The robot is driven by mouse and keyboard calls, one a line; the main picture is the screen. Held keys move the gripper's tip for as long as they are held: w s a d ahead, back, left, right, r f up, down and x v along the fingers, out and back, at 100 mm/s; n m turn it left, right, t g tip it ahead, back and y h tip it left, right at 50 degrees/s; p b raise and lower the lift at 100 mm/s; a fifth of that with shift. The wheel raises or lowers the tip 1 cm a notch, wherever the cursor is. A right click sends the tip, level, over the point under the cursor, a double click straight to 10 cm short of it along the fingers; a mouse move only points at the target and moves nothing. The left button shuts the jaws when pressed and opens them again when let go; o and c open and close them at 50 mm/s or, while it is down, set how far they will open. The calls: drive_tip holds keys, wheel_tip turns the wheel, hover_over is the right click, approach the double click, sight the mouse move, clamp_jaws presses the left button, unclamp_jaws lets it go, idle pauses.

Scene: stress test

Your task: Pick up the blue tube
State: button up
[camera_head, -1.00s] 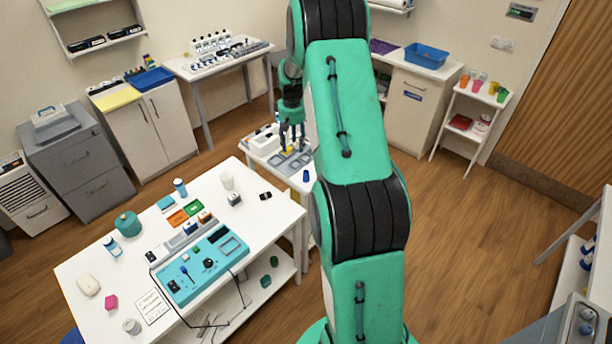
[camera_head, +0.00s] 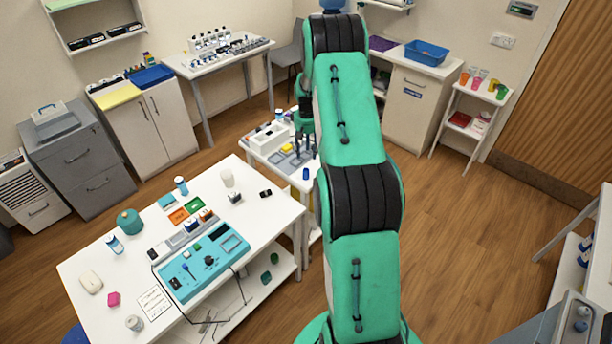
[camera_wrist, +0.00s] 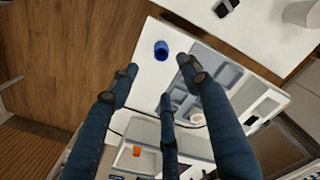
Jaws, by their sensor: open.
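The blue tube (camera_wrist: 161,50) stands on the white side table (camera_wrist: 148,80) near its edge, outside the grey compartment tray (camera_wrist: 228,72). It also shows in the head view (camera_head: 306,173) as a small blue piece at the table's near side. My gripper (camera_wrist: 158,82) is open and empty, with its three dark fingers spread. In the head view my gripper (camera_head: 305,147) hangs over the right part of the side table, slightly behind the tube. In the wrist view the tube lies just beyond the fingertips, between the left and right fingers, and nothing touches it.
A yellow piece (camera_head: 287,148) lies at the tray. A white box-like device (camera_head: 267,136) and a blue-labelled bottle (camera_head: 279,115) stand at the side table's back. A larger white table (camera_head: 130,263) with several items adjoins at the front left. Open floor lies right of my arm.

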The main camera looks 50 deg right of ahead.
hover_over(306, 174)
drive_tip(key=d, duration=0.1)
drive_tip(key=shift+w+d+f, duration=0.1)
drive_tip(key=shift+w+f, duration=0.1)
drive_tip(key=shift+f, duration=1.8)
drive_tip(key=shift+w+d+f, duration=0.1)
drive_tip(key=shift+w+f, duration=0.1)
drive_tip(key=shift+f, duration=1.75)
drive_tip(key=shift+f, duration=0.1)
drive_tip(key=shift+w+a+f+p, duration=0.1)
drive_tip(key=shift+f+p, duration=0.2)
drive_tip(key=shift+f, duration=0.95)
drive_tip(key=shift+a+f+p, duration=0.1)
drive_tip(key=shift+f+p, duration=0.2)
drive_tip(key=shift+f, duration=0.95)
drive_tip(key=c, duration=1)
